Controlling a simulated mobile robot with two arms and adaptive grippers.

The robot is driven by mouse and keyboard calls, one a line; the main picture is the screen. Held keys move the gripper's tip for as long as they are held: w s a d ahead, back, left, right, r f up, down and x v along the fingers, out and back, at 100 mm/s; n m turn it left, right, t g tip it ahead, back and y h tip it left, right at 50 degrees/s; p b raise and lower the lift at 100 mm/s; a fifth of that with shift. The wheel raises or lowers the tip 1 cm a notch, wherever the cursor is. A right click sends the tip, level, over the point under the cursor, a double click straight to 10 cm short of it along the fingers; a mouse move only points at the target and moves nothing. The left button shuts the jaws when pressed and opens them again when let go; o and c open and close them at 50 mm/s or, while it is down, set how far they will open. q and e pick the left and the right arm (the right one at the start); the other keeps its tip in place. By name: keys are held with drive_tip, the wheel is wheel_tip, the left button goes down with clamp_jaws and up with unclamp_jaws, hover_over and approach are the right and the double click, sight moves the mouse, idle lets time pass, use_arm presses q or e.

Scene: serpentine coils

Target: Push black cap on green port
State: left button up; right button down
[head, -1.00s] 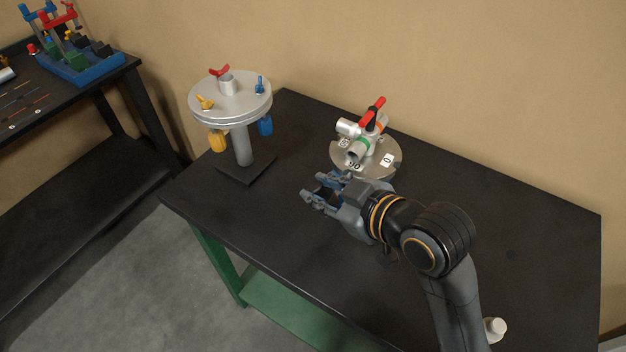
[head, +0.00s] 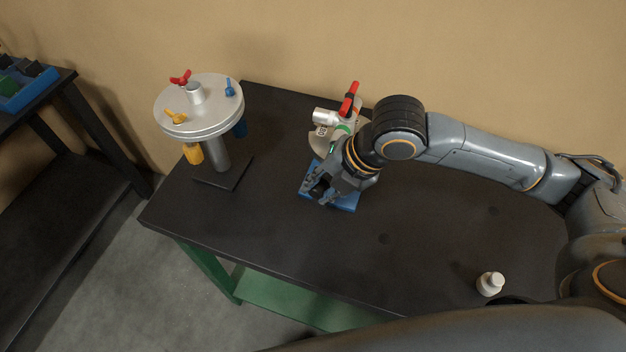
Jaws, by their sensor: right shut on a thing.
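My right gripper (head: 319,193) is low over the table, in front of the valve. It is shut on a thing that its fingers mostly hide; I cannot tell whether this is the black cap. A blue flat thing (head: 346,203) shows under and around the gripper; I cannot tell whether they touch. The metal valve (head: 325,117) with a red handle (head: 349,98) stands on a round grey plate behind the gripper. Its green-ringed port (head: 342,130) is partly covered by my right arm. My left gripper is not in view.
A round metal stand (head: 215,115) with red, yellow and blue fittings is at the table's left. The front of the table (head: 270,250) is largely clear.

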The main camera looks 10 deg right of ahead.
drive_tip(key=shift+w+d+f+b, duration=0.1)
drive_tip(key=shift+w+d+b, duration=0.15)
drive_tip(key=shift+w+d, duration=0.25)
drive_tip(key=shift+w+d+b, duration=0.25)
drive_tip(key=shift+w+d, duration=0.05)
drive_tip(key=shift+w, duration=0.3)
drive_tip(key=shift+w+d+b, duration=0.4)
drive_tip(key=shift+w+d, duration=0.25)
drive_tip(key=shift+w, duration=0.3)
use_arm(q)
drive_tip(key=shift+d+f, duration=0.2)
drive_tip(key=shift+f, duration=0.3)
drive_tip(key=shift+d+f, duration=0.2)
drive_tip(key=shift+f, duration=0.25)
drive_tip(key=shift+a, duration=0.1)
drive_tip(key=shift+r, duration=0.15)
use_arm(e)
drive_tip(key=shift+r, duration=0.2)
use_arm(q)
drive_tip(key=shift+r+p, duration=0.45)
drive_tip(key=shift+p, duration=0.1)
use_arm(e)
drive_tip(key=shift+w+d, duration=0.1)
drive_tip(key=shift+w+d, duration=0.1)
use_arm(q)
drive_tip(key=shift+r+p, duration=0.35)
use_arm(e)
drive_tip(key=shift+w+d, duration=0.7)
drive_tip(key=shift+w, duration=0.3)
